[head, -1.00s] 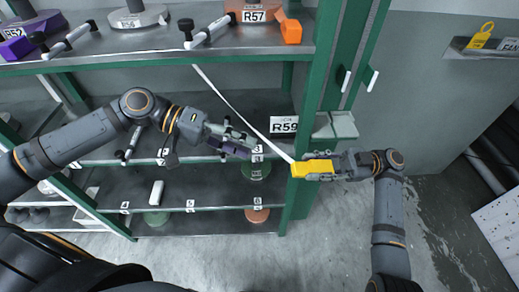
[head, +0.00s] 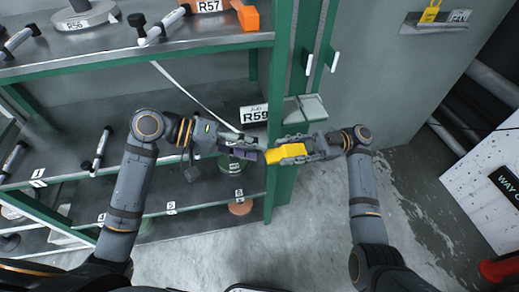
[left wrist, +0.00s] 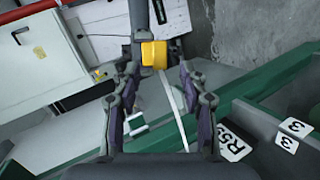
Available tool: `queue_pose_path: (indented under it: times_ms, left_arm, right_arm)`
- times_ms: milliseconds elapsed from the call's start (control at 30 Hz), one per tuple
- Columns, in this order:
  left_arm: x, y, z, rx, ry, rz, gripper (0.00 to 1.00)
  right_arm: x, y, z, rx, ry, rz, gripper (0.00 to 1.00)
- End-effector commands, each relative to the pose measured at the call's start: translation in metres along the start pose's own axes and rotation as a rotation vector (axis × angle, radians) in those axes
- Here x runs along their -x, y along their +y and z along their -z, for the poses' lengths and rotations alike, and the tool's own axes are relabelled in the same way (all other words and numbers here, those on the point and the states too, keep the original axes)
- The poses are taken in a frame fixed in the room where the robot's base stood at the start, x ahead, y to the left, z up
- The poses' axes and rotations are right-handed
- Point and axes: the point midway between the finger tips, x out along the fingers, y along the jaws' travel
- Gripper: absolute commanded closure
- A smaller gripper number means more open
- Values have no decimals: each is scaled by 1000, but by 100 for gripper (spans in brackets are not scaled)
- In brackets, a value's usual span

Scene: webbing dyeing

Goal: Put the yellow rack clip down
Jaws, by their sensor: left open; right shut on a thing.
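My right gripper (head: 300,150) is shut on the yellow rack clip (head: 286,154), in front of the green rack post. The clip also shows in the left wrist view (left wrist: 154,54), beyond my left fingertips. My left gripper (head: 252,151) is open and empty, with purple pads, just left of the clip and apart from it. A white webbing strip (head: 186,91) runs down from the upper left and passes behind my left gripper. In the left wrist view the strip (left wrist: 175,108) runs from near the clip between my open fingers. Its exact join to the clip is unclear.
A white R59 label (head: 254,114) is on the rack near my left gripper. The upper shelf (head: 140,57) holds spools and clamps. A yellow tag (head: 430,12) hangs on the right wall. The floor at right has free room.

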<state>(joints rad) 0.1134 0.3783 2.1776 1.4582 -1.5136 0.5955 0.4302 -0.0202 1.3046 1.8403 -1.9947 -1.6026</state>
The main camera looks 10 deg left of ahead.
Motion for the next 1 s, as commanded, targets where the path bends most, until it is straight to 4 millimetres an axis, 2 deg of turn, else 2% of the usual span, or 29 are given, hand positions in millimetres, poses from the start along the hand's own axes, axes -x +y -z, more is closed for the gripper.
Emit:
queue_pose_path:
  times_ms: [233, 567, 667, 900, 1000]
  left_arm:
    - [-21, 1, 0, 1, 0, -3, 57]
    - [-24, 0, 0, 1, -1, 0, 57]
    - [-24, 0, 0, 1, -1, 0, 67]
    - [-24, 0, 0, 1, -1, 0, 100]
    - [-24, 0, 0, 1, -1, 0, 100]
  right_arm:
    - [0, 0, 0, 0, 0, 0, 100]
    - [0, 0, 0, 0, 0, 0, 100]
    - [0, 0, 0, 0, 0, 0, 100]
    - [0, 0, 0, 0, 0, 0, 100]
    - [0, 0, 0, 0, 0, 0, 100]
